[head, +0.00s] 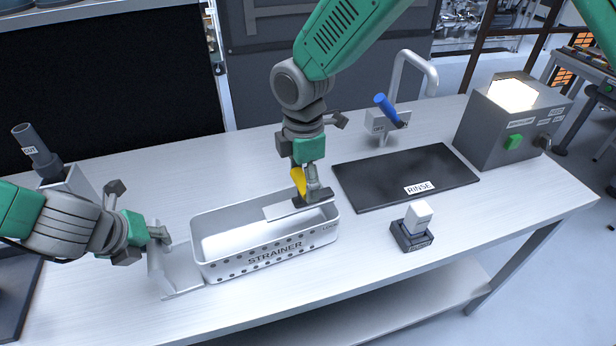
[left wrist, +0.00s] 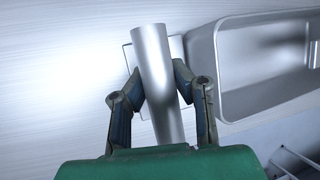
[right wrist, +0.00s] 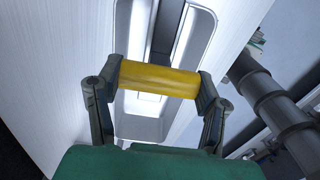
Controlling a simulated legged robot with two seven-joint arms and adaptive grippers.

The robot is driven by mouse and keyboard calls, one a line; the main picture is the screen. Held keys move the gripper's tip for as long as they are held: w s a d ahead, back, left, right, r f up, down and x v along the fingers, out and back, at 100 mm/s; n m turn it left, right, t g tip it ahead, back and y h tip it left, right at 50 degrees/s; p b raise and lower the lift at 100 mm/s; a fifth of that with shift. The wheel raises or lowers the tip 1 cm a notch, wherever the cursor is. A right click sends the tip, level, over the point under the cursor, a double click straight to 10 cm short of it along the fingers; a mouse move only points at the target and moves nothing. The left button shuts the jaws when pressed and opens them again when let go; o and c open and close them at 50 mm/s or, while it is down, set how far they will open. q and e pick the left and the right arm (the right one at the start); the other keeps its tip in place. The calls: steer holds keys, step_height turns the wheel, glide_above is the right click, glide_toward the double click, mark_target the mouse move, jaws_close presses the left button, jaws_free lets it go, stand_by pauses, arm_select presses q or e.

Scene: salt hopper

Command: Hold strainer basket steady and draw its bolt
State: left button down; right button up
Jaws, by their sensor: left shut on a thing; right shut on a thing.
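The metal strainer basket (head: 265,257), marked STRAINER, stands on the bench with a row of holes along its front wall. My left gripper (head: 160,236) is shut on the upright round metal handle (head: 154,262) at the basket's left end. The handle (left wrist: 158,70) also shows between the fingers in the left wrist view. My right gripper (head: 310,188) is over the basket's right part, shut on a yellow cylindrical grip (head: 298,181). In the right wrist view the yellow grip (right wrist: 158,80) lies crosswise between both fingers. I cannot tell how the grip joins the bolt.
A dark pad (head: 400,175) marked RINSE lies right of the basket. A white cube on a dark base (head: 411,237) stands near the front edge. Behind are a blue-handled fixture (head: 383,125) and a grey machine (head: 515,125) with a lit top.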

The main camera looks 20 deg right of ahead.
steer(key=a, duration=0.6)
steer(key=shift+s+a, duration=0.1)
steer(key=shift+s, duration=0.2)
arm_select(q)
steer(key=shift+d, duration=0.15)
arm_select(e)
steer(key=o, duration=1.7)
steer(key=shift+d, duration=0.2)
steer(key=shift+r, duration=0.15)
step_height(320, 180, up, 12)
steer(key=shift+w+f, duration=0.1)
steer(key=shift+f, duration=0.15)
